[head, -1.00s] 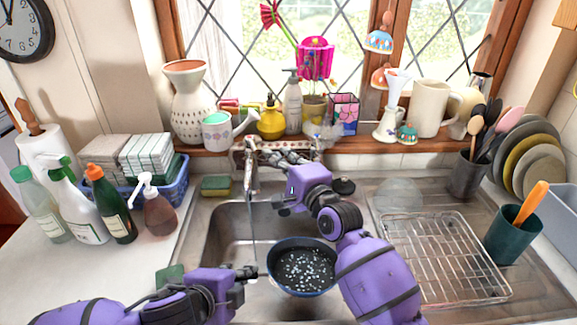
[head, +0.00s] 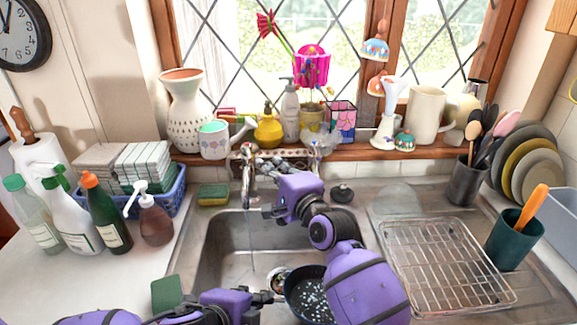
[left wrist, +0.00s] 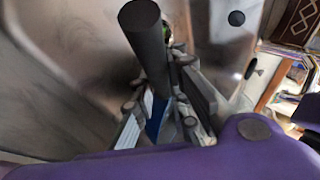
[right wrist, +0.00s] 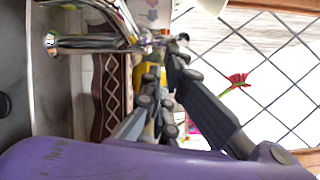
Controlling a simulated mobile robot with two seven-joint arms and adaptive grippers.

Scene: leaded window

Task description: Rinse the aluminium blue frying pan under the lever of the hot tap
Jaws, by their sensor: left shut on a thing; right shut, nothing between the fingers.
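The blue frying pan (head: 312,298) is low at the front of the sink, its dark inside dotted with white specks. My left gripper (head: 272,297) is at its left side. In the left wrist view, my left gripper (left wrist: 165,112) is shut on the pan's handle, blue between the fingers with a dark end (left wrist: 146,40). The chrome tap (head: 248,178) is behind the sink, also in the right wrist view (right wrist: 90,42). A thin water stream (head: 252,240) falls left of the pan. My right gripper (head: 270,210) is shut and empty beside the tap; lever contact is unclear.
The sink (head: 215,250) is otherwise clear, with a drain (head: 279,279) beside the pan. A wire rack (head: 450,265) and dark green cup (head: 510,245) stand right. Bottles (head: 105,225) stand left. A crowded sill (head: 345,150) runs behind the tap.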

